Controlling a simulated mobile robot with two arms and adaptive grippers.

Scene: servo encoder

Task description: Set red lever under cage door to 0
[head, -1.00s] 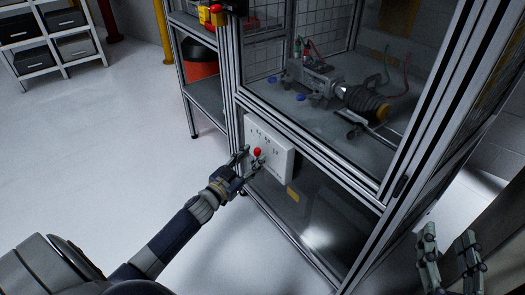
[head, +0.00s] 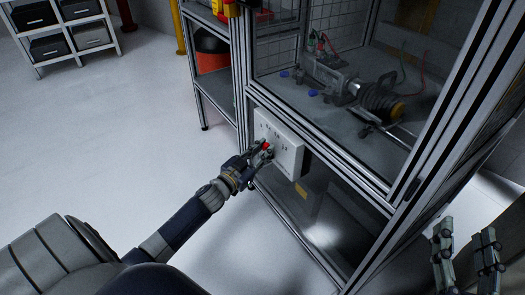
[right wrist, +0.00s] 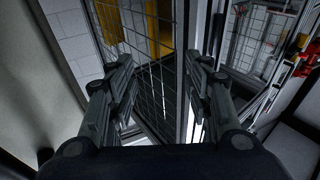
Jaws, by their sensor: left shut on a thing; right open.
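The red lever (head: 267,146) is on a white control box (head: 289,159) on the cage frame, below the glazed cage door (head: 340,110). My left gripper (head: 262,151) is at the box with its fingers shut around the lever; only a bit of the red knob shows between them. The lever's exact setting and the small marks on the box are too small to read. My right gripper (head: 467,255) is open and empty at the lower right, away from the box. It also shows open in the right wrist view (right wrist: 161,75).
The cage (head: 345,165) has aluminium posts and holds a machine with cables (head: 345,82) behind the glass. A shelf with an orange-black bin (head: 211,54) stands left of it. A rack with dark boxes (head: 72,26) is at the back left. The floor at left is clear.

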